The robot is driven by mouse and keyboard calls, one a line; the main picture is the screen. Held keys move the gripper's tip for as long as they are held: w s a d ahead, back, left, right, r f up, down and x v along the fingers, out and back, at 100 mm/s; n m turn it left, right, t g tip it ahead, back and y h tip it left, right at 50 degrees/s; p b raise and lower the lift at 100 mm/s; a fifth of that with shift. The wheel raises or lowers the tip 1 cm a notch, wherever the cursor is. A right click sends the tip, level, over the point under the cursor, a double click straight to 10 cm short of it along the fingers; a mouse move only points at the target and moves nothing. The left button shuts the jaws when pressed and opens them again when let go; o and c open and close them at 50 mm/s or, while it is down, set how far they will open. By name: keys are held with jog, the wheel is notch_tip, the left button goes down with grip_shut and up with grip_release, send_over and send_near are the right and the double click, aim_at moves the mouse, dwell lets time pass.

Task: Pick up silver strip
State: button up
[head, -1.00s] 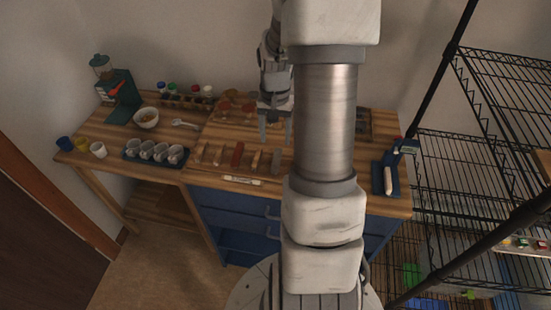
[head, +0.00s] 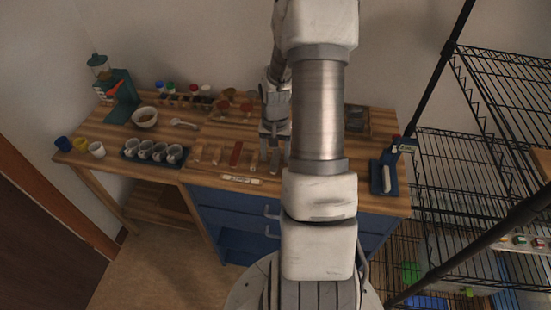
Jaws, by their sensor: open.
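A row of short strips lies near the front edge of the wooden counter (head: 330,182). It includes a pale brown strip (head: 199,153), a dark red strip (head: 236,154) and a tan strip (head: 254,159). My gripper (head: 274,162) points down, open, at the right end of this row. In the earlier view a greyish strip, which looks like the silver one, lay at that spot. Now my gripper covers most of it, and I cannot tell whether the fingers are around it or above it. No hold shows.
A white marker-like stick (head: 241,180) lies in front of the strips. A dark tray of cups (head: 153,152), a bowl (head: 145,118) and a teal grinder (head: 121,98) stand left. A blue tray (head: 377,180) is right, beside a black wire rack (head: 470,150).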

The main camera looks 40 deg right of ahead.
jog(key=shift+c, duration=0.2)
grip_shut()
jog(key=shift+r, duration=0.15)
